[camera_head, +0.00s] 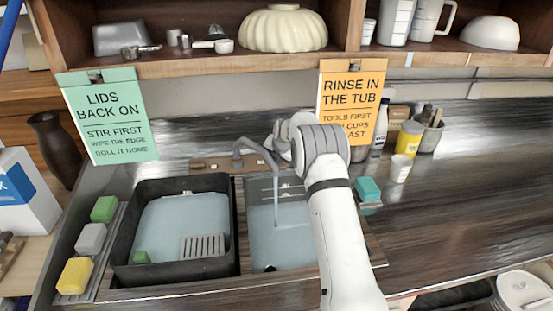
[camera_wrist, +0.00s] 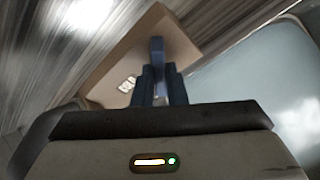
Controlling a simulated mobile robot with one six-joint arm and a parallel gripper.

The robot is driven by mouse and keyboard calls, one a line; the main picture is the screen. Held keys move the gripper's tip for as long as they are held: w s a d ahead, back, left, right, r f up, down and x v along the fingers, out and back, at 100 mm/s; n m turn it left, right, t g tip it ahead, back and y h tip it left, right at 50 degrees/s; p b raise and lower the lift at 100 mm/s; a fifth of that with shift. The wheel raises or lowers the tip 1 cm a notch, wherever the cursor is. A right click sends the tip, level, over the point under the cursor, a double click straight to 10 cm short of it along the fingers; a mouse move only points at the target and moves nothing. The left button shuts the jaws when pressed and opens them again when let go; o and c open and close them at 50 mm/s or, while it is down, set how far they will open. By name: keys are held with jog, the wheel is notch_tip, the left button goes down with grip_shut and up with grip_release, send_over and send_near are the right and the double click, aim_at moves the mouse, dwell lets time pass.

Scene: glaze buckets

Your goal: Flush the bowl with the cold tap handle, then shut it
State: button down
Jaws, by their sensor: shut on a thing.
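In the wrist view my gripper (camera_wrist: 159,78) is shut on a blue upright lever, the cold tap handle (camera_wrist: 157,48), which rises in front of a tan block (camera_wrist: 172,30). In the head view my arm hides the gripper and this handle. The grey curved tap (camera_head: 243,145) stands behind the right-hand bowl (camera_head: 262,235). A stream of water (camera_head: 277,205) runs from the spout down into the bowl, which shows pale blue-grey inside. My arm covers the bowl's right side.
A black tub (camera_head: 125,250) of pale liquid, with a grate inside, stands left of the bowl. Sponges lie on a rack (camera_head: 99,255) at far left. An orange sign (camera_head: 350,98) and a green sign (camera_head: 105,112) hang behind. The right counter is mostly clear.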

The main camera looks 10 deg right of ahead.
jog(key=n+b, duration=0.1)
jog(key=b, duration=0.2)
jog(key=shift+f+b, duration=0.3)
jog(key=shift+f, duration=0.05)
jog(key=shift+n+b, duration=1)
jog(key=shift+b, duration=0.05)
jog(key=shift+r+n+h+b, duration=0.3)
jog(key=shift+r+n+b, duration=0.1)
jog(key=shift+n, duration=0.4)
jog(key=c, duration=1.5)
grip_release()
jog(key=shift+o, duration=0.2)
jog(key=b+v, duration=0.1)
jog(key=v, duration=0.6)
jog(key=shift+r, duration=0.35)
jog(key=shift+s, duration=0.1)
